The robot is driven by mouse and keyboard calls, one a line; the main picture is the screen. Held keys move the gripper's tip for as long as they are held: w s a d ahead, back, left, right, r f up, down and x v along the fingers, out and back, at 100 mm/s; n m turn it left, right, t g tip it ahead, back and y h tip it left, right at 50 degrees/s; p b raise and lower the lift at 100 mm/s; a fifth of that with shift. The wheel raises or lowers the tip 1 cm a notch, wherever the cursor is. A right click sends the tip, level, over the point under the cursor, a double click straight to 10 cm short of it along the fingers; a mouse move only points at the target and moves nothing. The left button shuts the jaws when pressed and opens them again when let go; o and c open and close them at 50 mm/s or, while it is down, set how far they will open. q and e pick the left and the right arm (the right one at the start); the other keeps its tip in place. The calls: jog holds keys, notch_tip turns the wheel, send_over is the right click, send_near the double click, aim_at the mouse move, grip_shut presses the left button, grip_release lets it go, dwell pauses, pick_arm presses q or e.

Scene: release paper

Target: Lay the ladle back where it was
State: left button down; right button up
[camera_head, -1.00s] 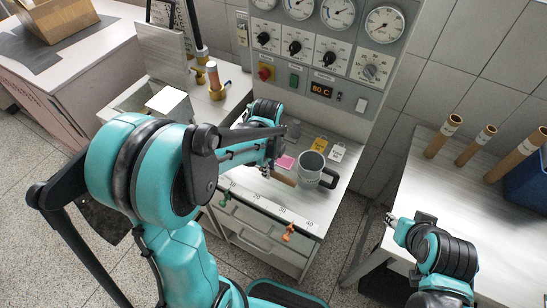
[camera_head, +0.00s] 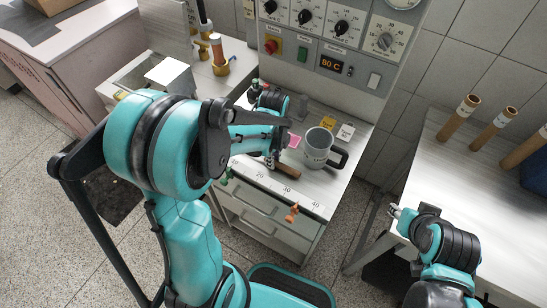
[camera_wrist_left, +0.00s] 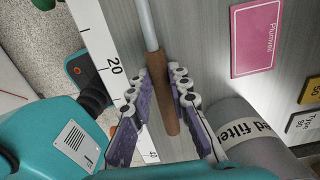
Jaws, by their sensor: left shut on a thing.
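My left gripper (camera_wrist_left: 165,84) is shut on the brown handle (camera_wrist_left: 164,110) of the ladle in the left wrist view. The ladle's pale grey shaft (camera_wrist_left: 148,22) runs to the top edge of that view; its bowl is out of sight there. In the head view the handle end (camera_head: 287,169) sticks out to the right of my left gripper (camera_head: 272,160), near the numbered strip; my arm hides most of the ladle. I cannot tell whether the ladle touches the worktop. My right gripper (camera_head: 396,211) is at the right, away from the ladle; its jaws are too small to read.
A grey mug (camera_head: 317,147) stands close right of the handle. A pink card (camera_wrist_left: 258,37) lies beside the ladle, with yellow (camera_head: 328,123) and white (camera_head: 346,131) tags behind. The numbered strip (camera_head: 272,184) runs along the front edge. Cardboard tubes (camera_head: 459,117) stand on the right table.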

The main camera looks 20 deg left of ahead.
pick_arm(q)
jog(key=c, duration=1.3)
grip_release()
jog(key=shift+c, duration=0.2)
jog(key=shift+r, duration=0.1)
notch_tip(320, 180, up, 12)
jog(key=s+d+f+n+t+b, duration=0.1)
jog(key=s+n+t, duration=0.6)
jog(key=n, duration=1.2)
jog(key=s+d+b, duration=0.1)
jog(key=s, duration=0.2)
jog(key=shift+d+f+n+b, duration=0.25)
jog(key=shift+f+n+b, duration=0.05)
jog(key=shift+f, duration=0.05)
